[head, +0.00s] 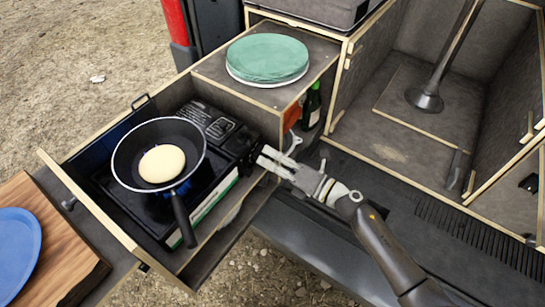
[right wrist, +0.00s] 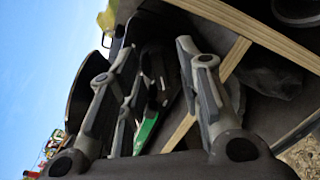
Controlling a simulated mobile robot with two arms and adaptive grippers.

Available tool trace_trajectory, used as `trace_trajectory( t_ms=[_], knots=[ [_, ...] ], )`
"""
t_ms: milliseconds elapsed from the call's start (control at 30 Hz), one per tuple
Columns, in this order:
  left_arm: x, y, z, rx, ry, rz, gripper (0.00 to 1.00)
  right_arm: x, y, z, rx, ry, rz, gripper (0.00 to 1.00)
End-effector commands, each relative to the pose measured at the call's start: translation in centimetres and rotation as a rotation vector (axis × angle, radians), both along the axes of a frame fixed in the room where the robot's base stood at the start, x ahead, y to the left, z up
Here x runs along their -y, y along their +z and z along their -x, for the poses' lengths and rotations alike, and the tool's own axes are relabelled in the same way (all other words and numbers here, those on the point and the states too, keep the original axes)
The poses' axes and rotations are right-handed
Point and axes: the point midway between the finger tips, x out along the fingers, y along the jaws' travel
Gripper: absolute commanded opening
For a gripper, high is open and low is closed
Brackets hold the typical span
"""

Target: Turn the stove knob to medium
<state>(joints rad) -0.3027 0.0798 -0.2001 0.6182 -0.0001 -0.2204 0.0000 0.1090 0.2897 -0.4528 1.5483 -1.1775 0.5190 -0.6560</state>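The black camping stove (head: 215,125) sits in the pulled-out wooden drawer, with a green-and-white strip along its side. I cannot make out the knob clearly; my right gripper is close to the stove's right end, where it may be hidden. A dark pan (head: 127,150) with a pale round pancake (head: 162,163) is on the burner, and a bluish glow shows under it. My right gripper (head: 264,160) is open, its fingers apart beside the stove's right end. In the right wrist view, the stove's green strip (right wrist: 146,132) shows between the spread fingers. My left gripper is out of view.
A green plate stack (head: 268,57) stands on the wooden cabinet top behind the drawer. A dark bottle (head: 311,106) is in the compartment beside my gripper. A wooden board (head: 75,262) with a blue plate (head: 15,250) is at lower left. The drawer's wooden edge (head: 105,210) surrounds the stove.

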Motion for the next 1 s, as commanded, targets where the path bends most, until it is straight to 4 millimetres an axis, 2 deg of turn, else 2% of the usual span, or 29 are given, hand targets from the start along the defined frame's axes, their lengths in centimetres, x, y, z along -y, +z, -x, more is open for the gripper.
trace_trajectory(
  t_ms=[267,533,1000],
  knots=[
    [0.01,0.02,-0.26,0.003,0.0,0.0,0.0,-0.12,-0.06,-0.09,0.0,-0.001,0.001,0.33],
    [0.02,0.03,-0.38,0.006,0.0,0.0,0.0,-0.1,-0.05,-0.08,0.0,-0.001,0.001,0.0],
    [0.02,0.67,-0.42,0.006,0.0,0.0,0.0,-0.09,0.09,-0.08,-0.056,0.0,-0.038,0.0]
  ],
)
